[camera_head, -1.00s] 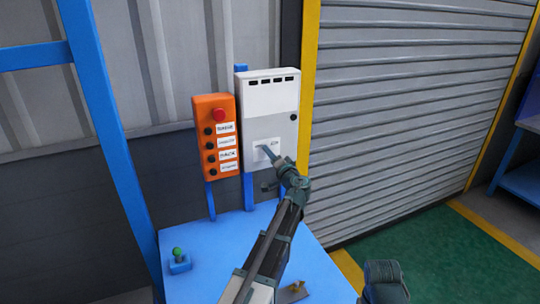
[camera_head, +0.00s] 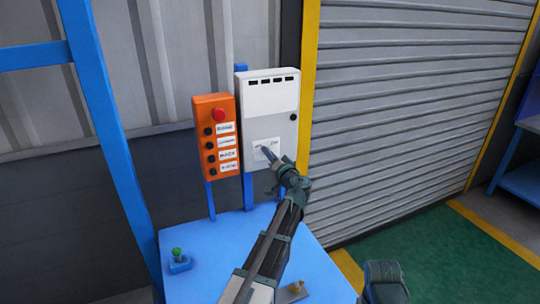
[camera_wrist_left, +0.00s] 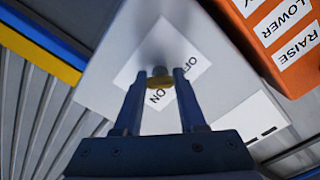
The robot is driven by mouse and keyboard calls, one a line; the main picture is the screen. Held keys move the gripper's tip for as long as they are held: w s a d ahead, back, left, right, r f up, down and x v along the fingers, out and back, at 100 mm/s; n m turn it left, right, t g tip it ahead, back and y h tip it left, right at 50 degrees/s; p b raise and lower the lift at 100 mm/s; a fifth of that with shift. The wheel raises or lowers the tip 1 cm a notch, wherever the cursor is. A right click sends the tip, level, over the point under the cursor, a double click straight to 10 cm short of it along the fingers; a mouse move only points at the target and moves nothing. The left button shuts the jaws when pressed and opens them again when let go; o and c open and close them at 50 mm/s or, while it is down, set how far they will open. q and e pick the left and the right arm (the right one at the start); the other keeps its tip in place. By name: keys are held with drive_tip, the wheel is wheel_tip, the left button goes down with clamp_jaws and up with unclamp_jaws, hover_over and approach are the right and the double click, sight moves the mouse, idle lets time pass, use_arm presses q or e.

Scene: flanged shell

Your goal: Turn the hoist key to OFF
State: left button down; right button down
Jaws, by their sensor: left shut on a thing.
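The light grey hoist box (camera_head: 268,95) stands on a blue post, with a white key label (camera_head: 277,143) on its lower front. In the left wrist view the label (camera_wrist_left: 128,78) shows the words OFF and ON around the key spot. My left gripper (camera_head: 266,151) reaches the label from below right. In the left wrist view its two fingers (camera_wrist_left: 159,80) are shut on the brass-coloured key (camera_wrist_left: 159,82), one finger on each side. The fingers hide part of the label, and I cannot tell exactly which word the key points to.
An orange button box (camera_head: 214,112) with a red button and labels stands close left of the hoist box. A blue table (camera_head: 225,235) below carries a green-knobbed block (camera_head: 178,262) and a small brass-coloured piece (camera_head: 294,289). A roller shutter (camera_head: 410,110) is at the right.

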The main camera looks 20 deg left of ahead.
use_arm(q)
drive_tip(key=shift+s+f, duration=0.1)
drive_tip(key=shift+c, duration=2.4)
unclamp_jaws()
drive_tip(key=shift+d, duration=0.1)
drive_tip(key=v, duration=1.3)
drive_tip(key=shift+s+d, duration=0.2)
drive_tip(key=shift+d, duration=0.05)
